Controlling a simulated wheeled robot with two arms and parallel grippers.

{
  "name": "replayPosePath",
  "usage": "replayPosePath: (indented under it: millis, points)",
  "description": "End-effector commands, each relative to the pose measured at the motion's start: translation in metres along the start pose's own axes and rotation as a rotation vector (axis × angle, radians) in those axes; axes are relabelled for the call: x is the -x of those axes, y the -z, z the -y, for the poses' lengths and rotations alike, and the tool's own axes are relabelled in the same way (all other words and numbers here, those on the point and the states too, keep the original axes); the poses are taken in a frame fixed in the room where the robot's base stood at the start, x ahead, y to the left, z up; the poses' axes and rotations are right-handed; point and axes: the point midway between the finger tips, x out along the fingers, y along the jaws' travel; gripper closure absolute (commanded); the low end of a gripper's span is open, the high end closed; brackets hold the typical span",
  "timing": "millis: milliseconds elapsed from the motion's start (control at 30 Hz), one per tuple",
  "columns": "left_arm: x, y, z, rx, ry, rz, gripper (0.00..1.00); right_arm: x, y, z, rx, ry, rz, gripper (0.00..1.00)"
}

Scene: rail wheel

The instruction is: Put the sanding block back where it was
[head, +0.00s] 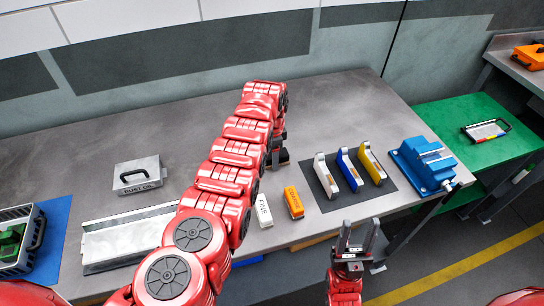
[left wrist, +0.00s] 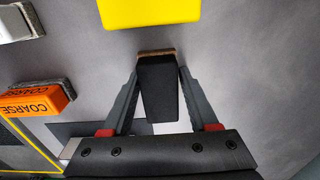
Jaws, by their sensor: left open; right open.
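A white block marked FINE (head: 263,211) and an orange block marked COARSE (head: 293,203) lie near the table's front edge. In the left wrist view, the orange block (left wrist: 35,99) is at the left, and a yellow block (left wrist: 150,12) is at the top edge. My left gripper (left wrist: 157,72) is open, its fingers on either side of a black block (left wrist: 160,95) with a brown edge; I cannot tell whether they touch it. In the head view my left arm covers part of the table, and the yellow block does not show. My right gripper (head: 357,235) is open and empty at the front edge.
A dark mat (head: 330,198) holds white, blue and yellow handled tools. A blue vise (head: 424,163) stands to its right. A grey handled box (head: 138,178), a metal tray (head: 128,238) and a dark crate (head: 35,240) are on the left. The table's back is clear.

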Motion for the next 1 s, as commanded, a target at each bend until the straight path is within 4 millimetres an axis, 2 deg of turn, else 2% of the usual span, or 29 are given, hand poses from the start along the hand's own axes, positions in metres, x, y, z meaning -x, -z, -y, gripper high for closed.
replayPosePath:
  millis: [33, 300, 467, 567, 667, 833, 1000]
  points:
    - [-0.017, -0.004, -0.012, -0.004, -0.035, 0.02, 0.15, 0.003, -0.001, 0.0, 0.0, 0.0, 0.0, 0.5]
    - [-0.02, -0.005, -0.015, -0.006, -0.043, 0.025, 0.15, 0.003, -0.001, 0.0, 0.0, 0.0, 0.0, 0.5]
    - [-0.007, -0.006, -0.016, -0.007, -0.046, 0.027, 0.15, -0.008, 0.001, 0.0, 0.0, 0.0, 0.0, 0.5]
    - [0.0, -0.004, -0.014, -0.008, -0.039, 0.024, 0.15, -0.004, 0.001, 0.0, 0.0, 0.0, 0.0, 0.5]
    - [0.019, -0.003, -0.01, -0.006, -0.027, 0.019, 0.15, -0.003, 0.0, 0.0, 0.0, 0.0, 0.0, 0.5]
    - [0.061, -0.002, -0.004, -0.003, -0.018, 0.01, 0.15, 0.018, -0.003, 0.001, 0.0, 0.0, 0.0, 0.5]
    - [0.102, -0.001, -0.003, -0.002, -0.015, 0.008, 0.15, 0.03, -0.005, 0.002, 0.0, 0.0, 0.0, 0.5]
